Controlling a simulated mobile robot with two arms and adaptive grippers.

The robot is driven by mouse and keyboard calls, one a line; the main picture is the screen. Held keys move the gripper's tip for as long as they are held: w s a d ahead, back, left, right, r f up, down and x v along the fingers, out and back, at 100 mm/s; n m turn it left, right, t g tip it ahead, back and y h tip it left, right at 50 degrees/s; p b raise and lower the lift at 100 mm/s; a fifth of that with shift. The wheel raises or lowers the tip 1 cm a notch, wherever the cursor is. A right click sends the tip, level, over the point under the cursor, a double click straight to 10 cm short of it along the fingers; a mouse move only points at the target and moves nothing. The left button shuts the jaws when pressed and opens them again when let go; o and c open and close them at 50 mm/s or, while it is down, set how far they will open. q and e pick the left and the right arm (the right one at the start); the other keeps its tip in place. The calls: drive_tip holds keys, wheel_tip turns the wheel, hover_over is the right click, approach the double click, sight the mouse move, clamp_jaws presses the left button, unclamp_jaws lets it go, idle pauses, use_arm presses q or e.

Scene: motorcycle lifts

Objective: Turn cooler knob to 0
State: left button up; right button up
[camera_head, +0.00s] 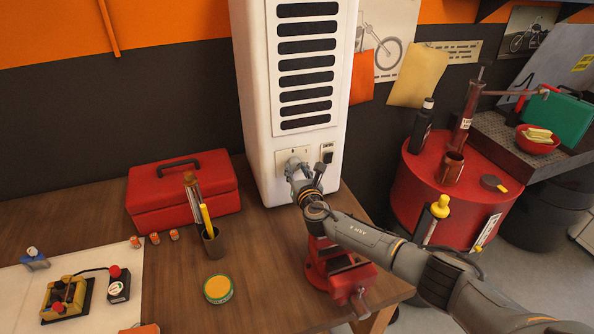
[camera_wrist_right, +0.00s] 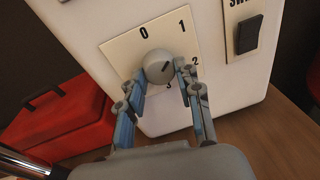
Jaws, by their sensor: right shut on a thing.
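The white cooler (camera_head: 256,90) stands upright on the wooden bench against the wall, with dark vent slots on its front. Its round grey knob (camera_wrist_right: 159,66) sits on a pale plate (camera_wrist_right: 124,50) marked 0, 1, 2 and 3. In the head view my right gripper (camera_head: 295,167) hides most of the knob. My left gripper is not in view.
A black switch (camera_wrist_right: 248,34) is right of the plate. A red toolbox (camera_head: 182,198) stands left of the cooler. A pencil cup (camera_head: 213,242), a yellow-topped tin (camera_head: 217,289) and a red vise (camera_head: 340,272) are nearer. A red drum (camera_head: 415,195) stands at right.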

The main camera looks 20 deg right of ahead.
drive_tip(key=n, duration=0.5)
drive_tip(key=shift+f+t+h, duration=0.15)
drive_tip(key=shift+t+h, duration=0.15)
drive_tip(key=shift+h, duration=0.1)
drive_tip(key=shift+n+t, duration=0.3)
drive_tip(key=shift+n, duration=1.9)
drive_tip(key=o, duration=1.1)
drive_tip(key=shift+o, duration=0.2)
drive_tip(key=s+a, duration=0.1)
drive_tip(key=s, duration=1.1)
drive_tip(key=shift+a, duration=0.1)
drive_tip(key=shift+f, duration=0.1)
